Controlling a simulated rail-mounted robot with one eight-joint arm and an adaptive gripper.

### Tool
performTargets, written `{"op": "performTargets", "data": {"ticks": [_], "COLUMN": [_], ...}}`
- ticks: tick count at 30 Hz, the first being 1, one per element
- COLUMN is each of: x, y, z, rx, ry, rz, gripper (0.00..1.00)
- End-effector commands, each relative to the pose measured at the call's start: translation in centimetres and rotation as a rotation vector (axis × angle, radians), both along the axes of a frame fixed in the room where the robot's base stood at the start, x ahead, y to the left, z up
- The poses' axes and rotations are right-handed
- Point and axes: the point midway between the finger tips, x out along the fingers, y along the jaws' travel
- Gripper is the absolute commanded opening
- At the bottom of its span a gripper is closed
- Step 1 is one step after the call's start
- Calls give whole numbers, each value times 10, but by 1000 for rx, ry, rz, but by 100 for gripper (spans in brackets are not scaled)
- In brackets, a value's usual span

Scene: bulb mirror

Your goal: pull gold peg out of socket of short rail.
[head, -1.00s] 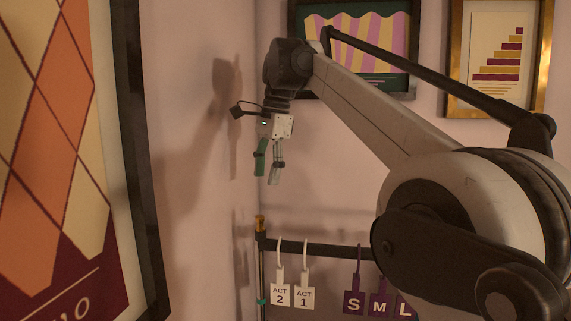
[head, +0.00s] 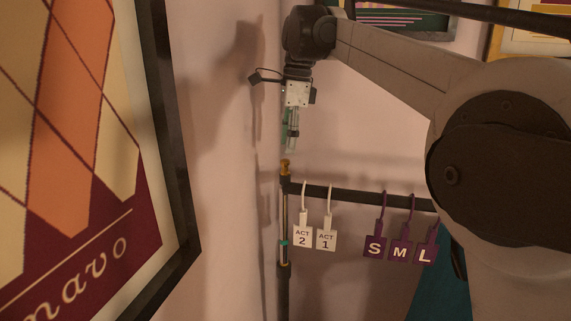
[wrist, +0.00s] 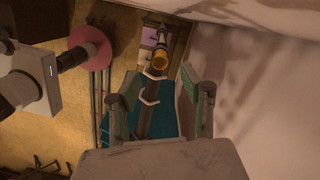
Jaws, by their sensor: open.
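The gold peg (head: 285,167) stands upright at the left end of the short dark rail (head: 345,194), at the top of its post. The wrist view shows the peg's gold end (wrist: 160,59), seen from above, beyond and between my fingers. My gripper (head: 290,146) points down just above the peg, apart from it. In the wrist view my gripper (wrist: 160,100) has its two green-padded fingers spread with nothing between them. The socket around the peg's lower part is too small to make out.
White ACT tags (head: 303,236) and purple size tags (head: 400,249) hang from the rail right of the peg. The wall is close on the left, with a large framed poster (head: 175,150). A pink disc (wrist: 90,46) shows at upper left in the wrist view.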

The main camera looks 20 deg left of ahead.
Motion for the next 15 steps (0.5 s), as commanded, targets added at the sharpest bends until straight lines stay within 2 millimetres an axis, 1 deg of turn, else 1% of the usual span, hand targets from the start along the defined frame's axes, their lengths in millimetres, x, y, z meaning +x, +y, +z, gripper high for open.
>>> {"op": "performTargets", "data": {"ticks": [3, 9, 15], "x": [-1, -3, -3], "y": [2, 5, 7], "z": [-19, -47, -63], "rx": [0, 0, 0], "ry": [0, 0, 0], "rz": [1, 1, 1], "gripper": [41, 41, 41]}}
